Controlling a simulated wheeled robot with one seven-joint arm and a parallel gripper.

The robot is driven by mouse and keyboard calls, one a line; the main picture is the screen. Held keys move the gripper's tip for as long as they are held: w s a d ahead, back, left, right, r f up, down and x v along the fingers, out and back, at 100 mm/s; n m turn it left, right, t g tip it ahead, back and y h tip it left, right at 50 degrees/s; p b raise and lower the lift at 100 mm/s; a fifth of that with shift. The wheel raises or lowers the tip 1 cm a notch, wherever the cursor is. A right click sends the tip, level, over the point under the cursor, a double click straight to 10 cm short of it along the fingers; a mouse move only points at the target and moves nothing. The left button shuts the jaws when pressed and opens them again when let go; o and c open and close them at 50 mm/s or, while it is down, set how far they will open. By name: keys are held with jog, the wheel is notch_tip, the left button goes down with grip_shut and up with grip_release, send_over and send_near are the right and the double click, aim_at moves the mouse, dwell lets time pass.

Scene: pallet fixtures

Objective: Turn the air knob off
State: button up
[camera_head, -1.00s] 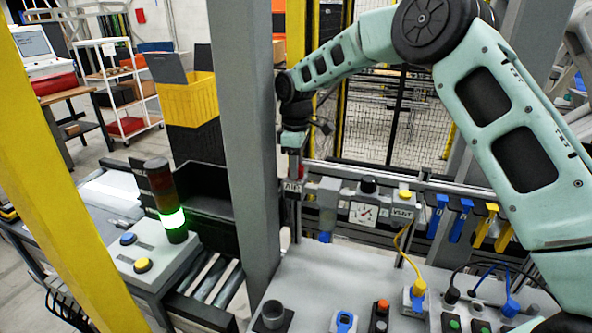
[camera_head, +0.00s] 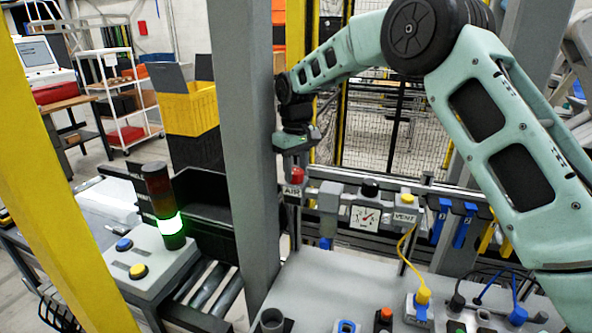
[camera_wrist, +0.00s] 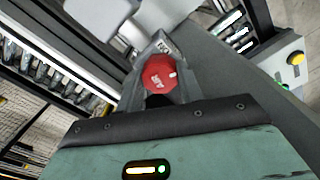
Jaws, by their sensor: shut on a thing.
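The air knob (camera_head: 297,176) is red and sits above a white AIR label (camera_head: 293,190) on the rail next to the grey post. My gripper (camera_head: 296,158) is right above the knob and shut on it. In the wrist view the knob (camera_wrist: 158,73) faces the camera, with white lettering and a small white mark at its right side. My gripper's dark fingers (camera_wrist: 165,99) show only in part there, so the contact is mostly hidden. The gauge (camera_head: 365,216) stands to the right on the rail; its reading is too small to tell.
The grey post (camera_head: 247,140) stands close to the left of my gripper. A VENT block (camera_head: 405,216) with a yellow cap and blue handles (camera_head: 463,225) line the rail to the right. A lit green stack light (camera_head: 170,222) stands at the left.

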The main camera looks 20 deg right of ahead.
aim_at(296, 171)
jog(key=shift+r, duration=0.15)
jog(key=o, duration=1)
notch_tip(296, 171, up, 17)
jog(key=b, duration=0.3)
jog(key=shift+r, duration=0.1)
